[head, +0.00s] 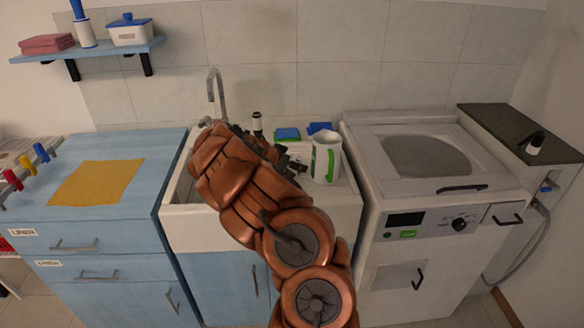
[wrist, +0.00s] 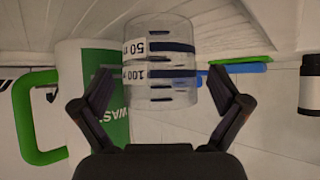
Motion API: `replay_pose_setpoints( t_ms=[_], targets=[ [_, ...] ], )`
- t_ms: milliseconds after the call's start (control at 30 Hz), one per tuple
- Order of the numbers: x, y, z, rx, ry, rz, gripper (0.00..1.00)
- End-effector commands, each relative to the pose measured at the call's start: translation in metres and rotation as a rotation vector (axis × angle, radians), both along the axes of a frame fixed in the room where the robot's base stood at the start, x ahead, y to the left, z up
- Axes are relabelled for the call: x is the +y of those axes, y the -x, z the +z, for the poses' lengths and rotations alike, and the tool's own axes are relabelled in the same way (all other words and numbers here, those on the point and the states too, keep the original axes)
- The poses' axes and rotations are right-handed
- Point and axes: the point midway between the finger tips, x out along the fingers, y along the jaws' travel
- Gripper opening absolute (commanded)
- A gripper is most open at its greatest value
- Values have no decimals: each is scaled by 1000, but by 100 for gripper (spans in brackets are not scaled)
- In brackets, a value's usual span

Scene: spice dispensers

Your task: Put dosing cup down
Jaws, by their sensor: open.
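The dosing cup (wrist: 160,62) is clear, with dark bands and white 50 and 100 marks, in the wrist view. It sits between and just ahead of the two spread fingers of my gripper (wrist: 160,90). A gap shows on each side of the cup. In the head view my gripper (head: 290,164) is over the sink counter (head: 345,198), left of the white jug. The cup cannot be made out there, and my arm blocks much of the sink. What the cup rests on is hard to see.
The white jug (head: 326,160) with a green handle stands close by; its green label (wrist: 108,95) shows at left in the wrist view. Blue-topped sponges (head: 287,134) and a dark-capped bottle (head: 257,124) are behind. The washing machine (head: 440,200) is at right.

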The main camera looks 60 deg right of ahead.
Motion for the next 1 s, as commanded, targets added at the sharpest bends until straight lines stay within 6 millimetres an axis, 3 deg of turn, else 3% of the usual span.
replay_pose_setpoints(
  t_ms=[67, 733, 1000],
  targets=[
    [0, 0, 0, 0, 0, 0, 93],
    [0, 0, 0, 0, 0, 0, 24],
    [0, -1, 2, -1, 0, 0, 23]
  ],
)
